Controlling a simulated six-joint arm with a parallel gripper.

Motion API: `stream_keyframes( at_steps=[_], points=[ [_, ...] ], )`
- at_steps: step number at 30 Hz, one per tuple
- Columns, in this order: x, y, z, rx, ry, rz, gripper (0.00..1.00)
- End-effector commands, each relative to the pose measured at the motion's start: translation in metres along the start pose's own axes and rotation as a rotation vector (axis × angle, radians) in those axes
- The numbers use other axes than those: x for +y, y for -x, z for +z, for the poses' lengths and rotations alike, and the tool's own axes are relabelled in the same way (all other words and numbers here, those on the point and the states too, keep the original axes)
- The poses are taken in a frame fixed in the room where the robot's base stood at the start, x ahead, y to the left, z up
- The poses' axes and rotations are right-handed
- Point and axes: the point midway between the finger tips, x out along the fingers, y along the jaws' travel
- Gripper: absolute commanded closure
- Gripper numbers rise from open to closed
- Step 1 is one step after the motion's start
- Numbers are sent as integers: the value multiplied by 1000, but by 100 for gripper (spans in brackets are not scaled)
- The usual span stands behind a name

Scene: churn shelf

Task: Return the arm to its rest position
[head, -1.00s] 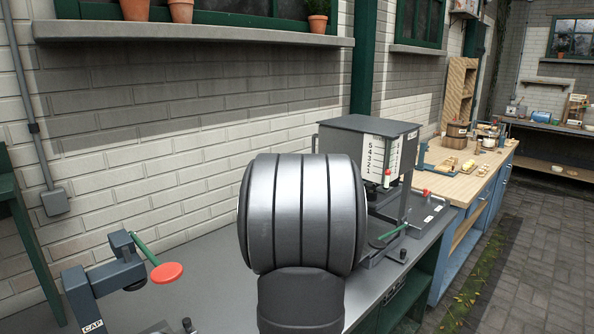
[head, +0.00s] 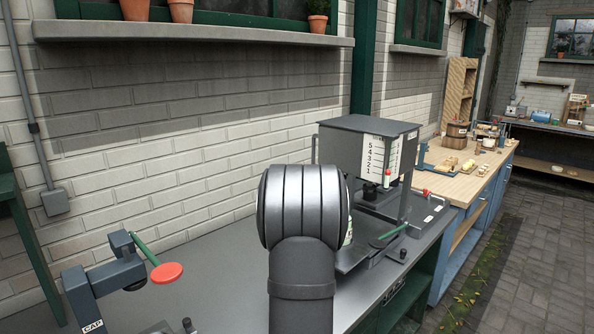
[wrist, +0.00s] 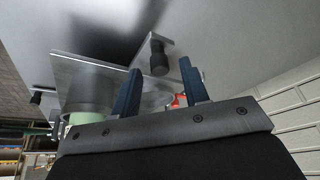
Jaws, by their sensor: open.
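My gripper (wrist: 160,67) shows in the wrist view as two dark blue fingers standing apart, with no object held between them. In the head view my large grey arm joint and link hide the gripper. In the wrist view a metal plate with black knobs (wrist: 158,58) lies beyond the fingers. A pale green-topped cylinder (wrist: 84,118) is left of the fingers, partly covered by the gripper body. In the head view a pale object (head: 349,232) peeks out at the right of my arm joint; most of it is hidden.
The grey bench (head: 215,290) has a filling machine with a numbered scale (head: 372,150) at right and a lever device with a red disc (head: 166,272) at left. A brick wall (head: 190,130) runs behind. A wooden-topped bench (head: 465,175) stands farther right.

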Motion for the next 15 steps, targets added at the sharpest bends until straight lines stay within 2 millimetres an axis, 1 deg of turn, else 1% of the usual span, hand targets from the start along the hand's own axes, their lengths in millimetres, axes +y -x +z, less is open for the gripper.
stream_keyframes(
  at_steps=[1,3,7,12,15],
  points=[
    [0,-12,1,-3,0,0,59],
    [11,-14,-10,1,-4,1,59],
    [25,-19,-23,0,-3,2,59],
    [35,-22,-33,0,-1,1,59],
    [38,-23,-35,-1,-1,0,59]
  ],
)
